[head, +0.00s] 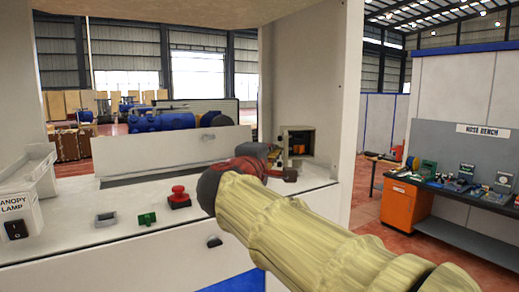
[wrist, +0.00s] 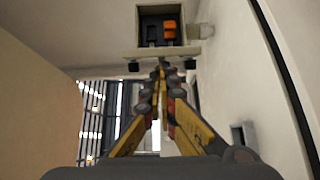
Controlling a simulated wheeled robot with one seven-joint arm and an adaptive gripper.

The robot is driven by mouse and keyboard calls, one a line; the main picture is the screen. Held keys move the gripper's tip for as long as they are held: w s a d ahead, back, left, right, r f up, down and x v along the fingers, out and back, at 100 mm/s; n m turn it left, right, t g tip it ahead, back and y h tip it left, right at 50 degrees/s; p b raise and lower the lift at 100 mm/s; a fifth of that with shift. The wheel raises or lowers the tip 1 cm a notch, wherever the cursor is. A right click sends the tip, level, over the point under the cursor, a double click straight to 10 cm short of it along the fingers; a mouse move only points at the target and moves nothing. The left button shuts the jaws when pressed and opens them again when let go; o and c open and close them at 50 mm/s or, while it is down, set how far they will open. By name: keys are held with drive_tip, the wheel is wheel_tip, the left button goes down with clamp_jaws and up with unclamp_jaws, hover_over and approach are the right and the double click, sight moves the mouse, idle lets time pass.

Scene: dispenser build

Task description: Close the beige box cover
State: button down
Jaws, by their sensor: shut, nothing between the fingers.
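The beige box (wrist: 183,10) shows at the top of the wrist view, with its dark inside and an orange part exposed. A beige strip along its lower edge (wrist: 135,53) looks like the cover, seen nearly edge-on and standing open. In the head view the box (head: 312,142) is on the pillar at the back right of the counter, its inside visible. My gripper (wrist: 161,62) is shut and empty, its fingertips close to the strip; I cannot tell whether they touch it. In the head view my gripper (head: 288,172) is partly hidden behind my arm.
A red emergency button (head: 179,194), a green switch (head: 147,218) and a grey fitting (head: 106,219) are on the white counter (head: 75,237). The canopy lamp box (head: 22,200) is at left. The pillar (head: 322,75) stands close beside the box.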

drive_tip(key=shift+w+f, duration=0.15)
drive_tip(key=shift+d, duration=0.1)
idle(0.3)
drive_tip(key=shift+d+y+b, duration=0.1)
drive_tip(key=shift+y+b, duration=0.2)
drive_tip(key=shift+b, duration=0.1)
drive_tip(key=shift+s+d+n+y, duration=0.2)
drive_tip(key=shift+n+y, duration=0.1)
drive_tip(key=shift+n, duration=0.1)
drive_tip(key=shift+b, duration=0.3)
drive_tip(key=shift+y, duration=0.3)
